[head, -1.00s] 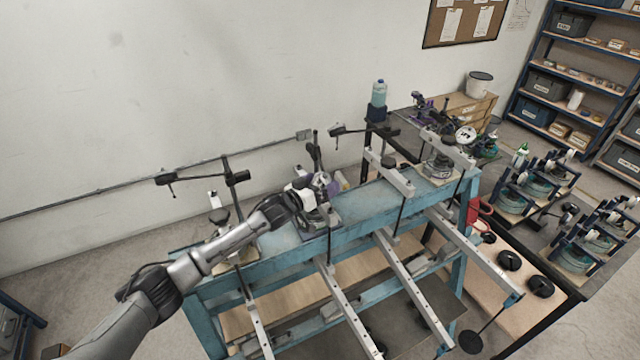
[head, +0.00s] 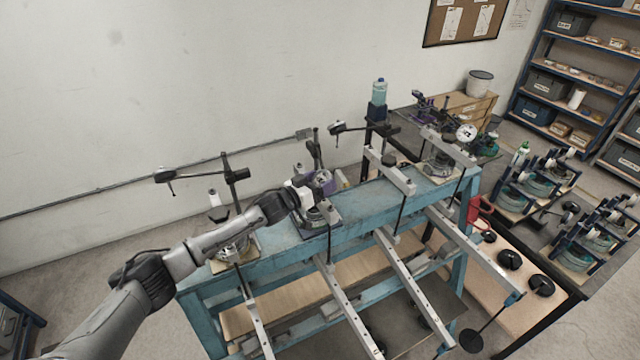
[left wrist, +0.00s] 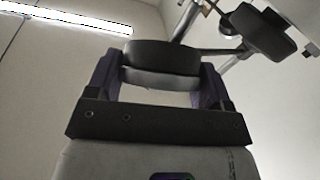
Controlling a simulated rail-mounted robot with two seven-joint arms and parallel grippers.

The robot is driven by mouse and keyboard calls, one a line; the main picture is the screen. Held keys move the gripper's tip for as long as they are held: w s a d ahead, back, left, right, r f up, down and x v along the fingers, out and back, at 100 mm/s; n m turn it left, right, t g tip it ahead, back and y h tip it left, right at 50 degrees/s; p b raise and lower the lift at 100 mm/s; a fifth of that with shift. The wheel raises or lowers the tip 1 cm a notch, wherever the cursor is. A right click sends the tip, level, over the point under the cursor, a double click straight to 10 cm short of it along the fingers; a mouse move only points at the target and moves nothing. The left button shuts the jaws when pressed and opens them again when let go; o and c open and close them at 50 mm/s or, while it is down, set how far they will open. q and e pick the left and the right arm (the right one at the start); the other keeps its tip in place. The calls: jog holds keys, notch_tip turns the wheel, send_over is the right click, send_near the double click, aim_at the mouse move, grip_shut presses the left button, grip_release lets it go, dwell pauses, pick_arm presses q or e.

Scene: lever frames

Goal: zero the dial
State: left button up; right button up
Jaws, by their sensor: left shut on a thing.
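My left gripper (head: 322,181) is at the middle station on the blue bench, beside a dark upright post. In the left wrist view the gripper (left wrist: 160,72) has its two dark purple fingers on either side of a dark rounded piece (left wrist: 163,56), and it is shut on it. I cannot tell for sure whether this piece belongs to a dial; no dial face shows there. A round white dial (head: 466,132) with dark marks stands at the right end of the bench, away from the gripper. My right gripper is not in view.
The blue bench (head: 365,208) carries lever bars (head: 351,312) sloping down at its front. A clamp post (head: 228,180) stands behind my left arm. A dark table with several devices (head: 525,190) stands to the right. A wall closes the back.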

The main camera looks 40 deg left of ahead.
pick_arm(q)
jog(key=shift+m+h, duration=1.3)
jog(key=shift+m, duration=0.3)
jog(key=o, duration=0.9)
jog(key=shift+o, duration=0.2)
jog(key=shift+g, duration=0.3)
jog(key=shift+b, duration=0.3)
jog(key=shift+s+a+f, duration=0.2)
jog(key=shift+s+a, duration=0.1)
jog(key=shift+s, duration=0.25)
jog(key=b+v, duration=0.5)
jog(key=v, duration=0.7)
jog(key=shift+s, duration=0.3)
